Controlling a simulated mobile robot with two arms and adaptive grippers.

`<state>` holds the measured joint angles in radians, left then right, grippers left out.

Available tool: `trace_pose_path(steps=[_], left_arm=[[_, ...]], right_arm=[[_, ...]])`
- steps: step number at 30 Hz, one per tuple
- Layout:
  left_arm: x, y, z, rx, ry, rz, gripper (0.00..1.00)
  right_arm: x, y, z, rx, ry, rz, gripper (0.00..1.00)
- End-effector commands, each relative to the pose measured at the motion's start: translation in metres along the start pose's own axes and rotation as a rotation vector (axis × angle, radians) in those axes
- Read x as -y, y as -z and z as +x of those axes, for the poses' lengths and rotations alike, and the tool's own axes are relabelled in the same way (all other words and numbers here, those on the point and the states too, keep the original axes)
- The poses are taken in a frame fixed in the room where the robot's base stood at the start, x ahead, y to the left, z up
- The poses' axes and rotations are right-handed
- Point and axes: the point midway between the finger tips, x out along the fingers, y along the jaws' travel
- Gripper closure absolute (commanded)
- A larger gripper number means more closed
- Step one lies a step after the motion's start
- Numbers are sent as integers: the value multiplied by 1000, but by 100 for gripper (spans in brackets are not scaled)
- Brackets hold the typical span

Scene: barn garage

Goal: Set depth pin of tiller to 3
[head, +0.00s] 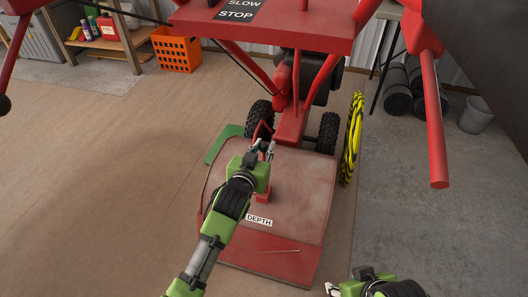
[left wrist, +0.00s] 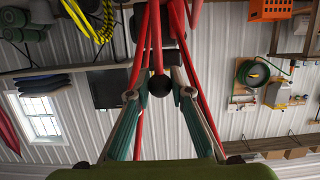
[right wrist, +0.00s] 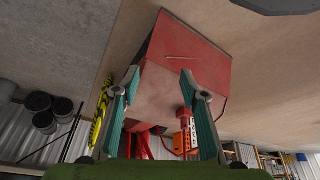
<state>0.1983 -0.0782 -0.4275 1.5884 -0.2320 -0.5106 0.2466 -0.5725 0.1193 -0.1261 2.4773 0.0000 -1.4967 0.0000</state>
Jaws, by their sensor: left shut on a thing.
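The red tiller (head: 285,190) stands mid-picture in the head view, with a white "DEPTH" label (head: 259,220) on its hood. A thin pale pin-like rod (head: 275,251) lies on the hood's front flap; it also shows in the right wrist view (right wrist: 183,57). My left gripper (head: 263,148) is over the hood, by a red post (head: 264,190) it partly hides. In the left wrist view a black knob (left wrist: 157,88) shows between its fingers; contact is hard to see. My right gripper (head: 334,289) is low, right of the hood, open and empty. The depth numbers are not readable.
The tiller's red upper panel (head: 262,36) and a red bar (head: 434,125) overhang the work area. A yellow-black coil (head: 352,138) stands right of the tiller. An orange crate (head: 176,50) and a shelf are at the back left. The floor at left is clear.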

Motion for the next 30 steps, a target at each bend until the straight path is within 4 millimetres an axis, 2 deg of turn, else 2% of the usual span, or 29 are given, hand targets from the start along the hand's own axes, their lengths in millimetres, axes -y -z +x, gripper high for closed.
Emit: trace_pose_path(steps=[1, 21, 30], left_arm=[[0, 7, 0, -14, 0, 0, 100], [0, 12, -1, -18, -1, 0, 100], [0, 22, -4, -17, 0, 0, 100]], right_arm=[[0, -2, -1, 6, -1, 0, 60], [-2, -22, -6, 90, -4, 3, 60], [-2, -20, -1, 96, -3, 3, 60]])
